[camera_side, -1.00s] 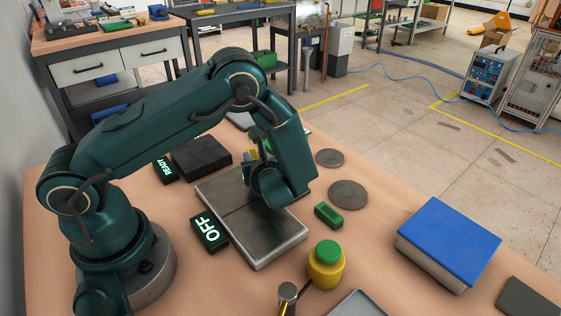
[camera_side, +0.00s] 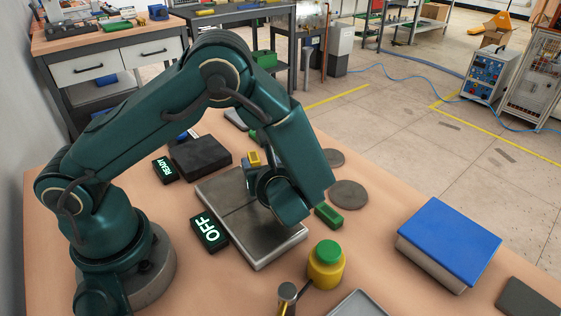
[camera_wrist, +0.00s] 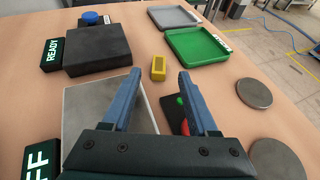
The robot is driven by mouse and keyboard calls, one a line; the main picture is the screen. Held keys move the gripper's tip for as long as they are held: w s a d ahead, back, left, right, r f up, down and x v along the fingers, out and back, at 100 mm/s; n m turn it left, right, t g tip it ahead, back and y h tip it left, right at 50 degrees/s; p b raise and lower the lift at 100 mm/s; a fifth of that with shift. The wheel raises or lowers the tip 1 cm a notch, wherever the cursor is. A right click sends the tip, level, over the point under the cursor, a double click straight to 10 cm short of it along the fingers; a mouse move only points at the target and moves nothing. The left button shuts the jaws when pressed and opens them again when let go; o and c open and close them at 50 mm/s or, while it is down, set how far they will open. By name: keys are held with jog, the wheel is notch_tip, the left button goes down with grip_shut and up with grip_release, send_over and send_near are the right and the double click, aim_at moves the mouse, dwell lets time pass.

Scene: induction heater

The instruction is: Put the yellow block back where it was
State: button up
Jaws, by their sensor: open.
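The yellow block (camera_wrist: 159,68) stands on the bare tabletop in the wrist view, between the black box and the green tray. It also shows in the side view (camera_side: 253,157), partly hidden by my gripper. My gripper (camera_wrist: 160,74) is open and empty. In the wrist view its two blue fingers point toward the block, which appears just beyond the gap between the tips, apart from them.
A grey metal plate (camera_side: 236,191) lies under my arm. The black box (camera_wrist: 97,45), READY sign (camera_wrist: 52,54), green tray (camera_wrist: 196,46) and round metal discs (camera_wrist: 254,93) surround the block. A dark panel with green and red spots (camera_wrist: 185,128) shows between the fingers.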

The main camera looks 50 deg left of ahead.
jog(key=v, duration=0.5)
jog(key=shift+s+r, duration=0.1)
jog(key=shift+r, duration=0.1)
jog(key=s+n+g, duration=0.1)
jog(key=s+a+r+n+g+h, duration=0.1)
jog(key=n, duration=0.1)
jog(key=s+r+n+g+h, duration=0.1)
jog(key=n, duration=0.1)
jog(key=shift+s+a+r, duration=0.1)
jog(key=shift+a+r, duration=0.05)
jog(key=shift+a, duration=0.15)
jog(key=s+d+r+n+t+h, duration=0.1)
jog(key=s+d+r+n+h, duration=0.1)
jog(key=n, duration=0.6)
jog(key=s+d+r+n+t+h, duration=0.2)
jog(key=s+r+n+h, duration=0.3)
jog(key=n+h, duration=0.3)
jog(key=shift+s+d+r+n+h, duration=0.3)
jog(key=shift+s+d+n, duration=0.2)
jog(key=shift+n, duration=0.3)
